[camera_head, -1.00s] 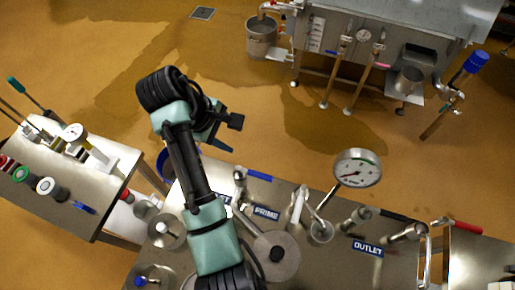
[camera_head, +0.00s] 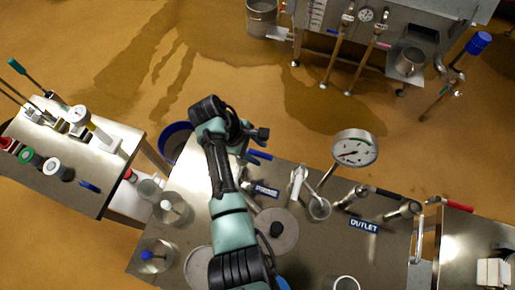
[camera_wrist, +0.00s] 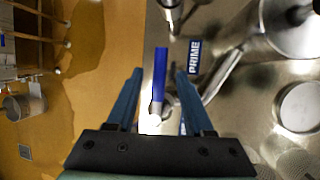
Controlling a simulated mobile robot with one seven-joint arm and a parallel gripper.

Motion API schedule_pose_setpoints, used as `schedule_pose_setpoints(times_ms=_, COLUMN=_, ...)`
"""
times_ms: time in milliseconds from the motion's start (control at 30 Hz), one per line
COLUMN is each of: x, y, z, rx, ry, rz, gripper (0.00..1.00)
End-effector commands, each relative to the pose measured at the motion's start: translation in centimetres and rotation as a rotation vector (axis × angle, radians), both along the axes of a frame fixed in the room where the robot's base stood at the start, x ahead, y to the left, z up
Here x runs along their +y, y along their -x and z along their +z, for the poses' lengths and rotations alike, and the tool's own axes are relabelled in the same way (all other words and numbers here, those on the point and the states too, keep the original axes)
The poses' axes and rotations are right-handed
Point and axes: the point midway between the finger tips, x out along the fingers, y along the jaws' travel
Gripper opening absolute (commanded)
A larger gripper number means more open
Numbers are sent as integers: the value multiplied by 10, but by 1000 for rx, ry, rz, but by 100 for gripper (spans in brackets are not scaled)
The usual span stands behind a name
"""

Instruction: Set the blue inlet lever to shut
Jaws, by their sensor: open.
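The blue lever (camera_head: 260,154) lies near the far edge of the steel table, its handle pointing right in the head view. In the wrist view the blue lever (camera_wrist: 160,75) runs up the picture between my two fingers, with a bright metal joint at its lower end. My gripper (camera_wrist: 159,72) is open, with one finger on each side of the lever in that view. I cannot tell whether the fingertips reach down to its height. In the head view my gripper (camera_head: 256,143) is dark and partly hides the lever's valve. I see no inlet label.
The PRIME label (camera_wrist: 195,56) is right beside the lever. A blue bucket (camera_head: 172,140) stands on the floor behind the table.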

Motion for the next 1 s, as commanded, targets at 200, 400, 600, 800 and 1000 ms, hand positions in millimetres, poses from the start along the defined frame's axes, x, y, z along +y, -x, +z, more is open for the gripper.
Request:
schedule_pose_setpoints(times_ms=200, x=-2, y=0, z=-4, rx=-1, ry=0, rz=-2, gripper=52)
schedule_pose_setpoints(times_ms=400, x=-2, y=0, z=-4, rx=-1, ry=0, rz=-2, gripper=41)
schedule_pose_setpoints(times_ms=600, x=-2, y=0, z=-4, rx=0, ry=0, rz=-1, gripper=5)
schedule_pose_setpoints(times_ms=800, x=-2, y=0, z=-4, rx=0, ry=0, rz=-1, gripper=0)
schedule_pose_setpoints(times_ms=1000, x=-2, y=0, z=-4, rx=0, ry=0, rz=-1, gripper=0)
